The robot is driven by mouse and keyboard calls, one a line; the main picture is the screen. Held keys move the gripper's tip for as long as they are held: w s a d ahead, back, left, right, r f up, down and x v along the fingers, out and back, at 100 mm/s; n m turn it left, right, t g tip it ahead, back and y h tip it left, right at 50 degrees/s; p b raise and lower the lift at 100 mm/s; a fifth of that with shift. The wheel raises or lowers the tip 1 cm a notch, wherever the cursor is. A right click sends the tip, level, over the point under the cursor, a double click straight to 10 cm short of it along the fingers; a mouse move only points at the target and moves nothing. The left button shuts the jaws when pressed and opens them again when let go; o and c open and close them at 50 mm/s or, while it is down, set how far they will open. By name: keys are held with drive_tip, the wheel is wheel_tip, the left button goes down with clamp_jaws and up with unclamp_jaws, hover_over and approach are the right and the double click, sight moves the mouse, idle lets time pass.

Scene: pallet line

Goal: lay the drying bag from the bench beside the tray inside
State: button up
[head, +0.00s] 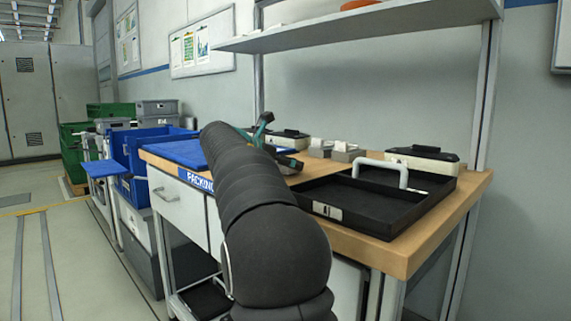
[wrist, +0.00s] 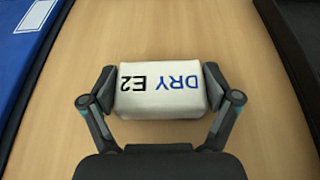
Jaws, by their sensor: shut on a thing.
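The drying bag (wrist: 160,104) is a small white block-shaped bag marked "DRY E2", upside down in the wrist view. My gripper (wrist: 160,90) is shut on it, one finger at each short end. The bag is over the wooden bench top, between a blue mat and the tray; I cannot tell whether it touches the wood. The black tray (head: 341,208), low-walled with a white handle standing across it, is on the right of the bench; its edge shows in the wrist view (wrist: 302,30).
The blue mat (head: 183,153) lies left on the bench (head: 432,236). Behind the tray stand a black-and-white box (head: 424,158) and small grey-white items (head: 346,152). A similar box (head: 290,140) stands farther left. A shelf (head: 360,24) hangs above. Blue crates (head: 150,145) stand left.

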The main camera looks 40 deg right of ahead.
drive_tip(key=shift+f, duration=0.25)
drive_tip(key=o, duration=0.9)
drive_tip(key=shift+f+b, duration=0.2)
drive_tip(key=shift+b, duration=0.5)
